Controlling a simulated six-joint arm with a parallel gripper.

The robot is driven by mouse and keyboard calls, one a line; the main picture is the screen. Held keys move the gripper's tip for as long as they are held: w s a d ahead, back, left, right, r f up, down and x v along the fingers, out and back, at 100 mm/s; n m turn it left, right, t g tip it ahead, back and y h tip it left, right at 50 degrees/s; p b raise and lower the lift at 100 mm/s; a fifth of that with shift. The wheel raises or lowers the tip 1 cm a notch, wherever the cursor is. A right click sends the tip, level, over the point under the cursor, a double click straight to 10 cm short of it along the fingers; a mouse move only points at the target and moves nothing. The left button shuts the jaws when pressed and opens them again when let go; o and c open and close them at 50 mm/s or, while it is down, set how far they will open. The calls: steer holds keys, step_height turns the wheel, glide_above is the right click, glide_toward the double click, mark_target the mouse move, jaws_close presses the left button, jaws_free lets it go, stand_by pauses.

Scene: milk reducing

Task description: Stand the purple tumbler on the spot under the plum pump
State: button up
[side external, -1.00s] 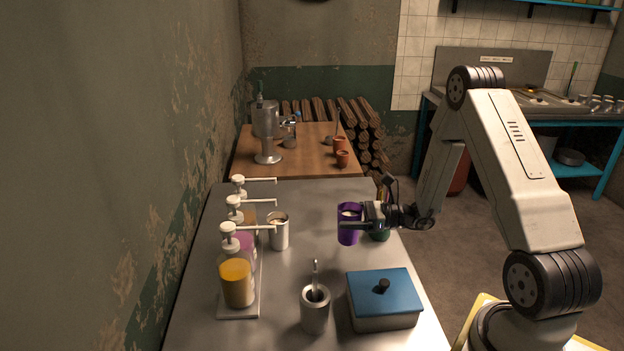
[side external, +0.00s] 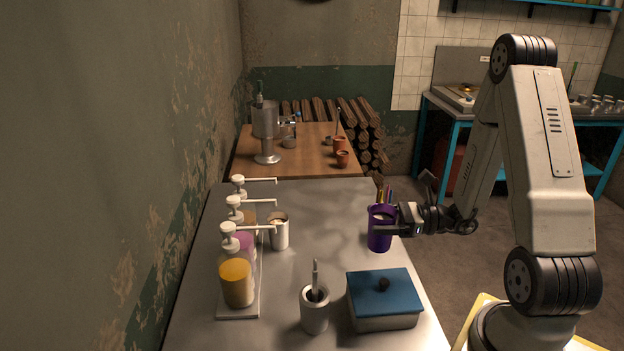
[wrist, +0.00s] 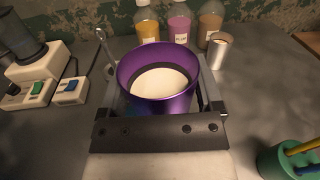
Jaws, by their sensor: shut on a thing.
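The purple tumbler (side external: 380,232) is upright in my gripper (side external: 388,222), at the right edge of the metal table. White liquid shows inside the purple tumbler in the wrist view (wrist: 160,95), with a jaw on each side. I cannot tell how far its base is above the table. The plum pump (side external: 244,238) is the middle of three pump bottles at the left; its spout points right. In the wrist view the plum bottle (wrist: 180,22) stands between the amber and brown ones. The spot under its spout is not clearly visible.
A silver cup (side external: 279,231) stands beside the spout ends, close to the plum pump. A blue-lidded box (side external: 384,298) and a grey pot with a utensil (side external: 314,308) stand at the front. A green pen holder (wrist: 285,160) is near my gripper. The table's middle is clear.

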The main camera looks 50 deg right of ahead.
stand_by(0.5)
steer(key=w+a+m+t+h, duration=0.1)
steer(key=w+a, duration=0.6)
steer(key=a, duration=0.3)
steer(key=shift+r+h, duration=0.15)
steer(key=shift+h, duration=0.15)
steer(key=shift+w+a, duration=0.1)
steer(key=shift+w, duration=0.05)
steer(key=w+f, duration=0.9)
steer(key=w, duration=0.4)
steer(key=shift+w+f, duration=0.15)
steer(key=shift+w, duration=0.05)
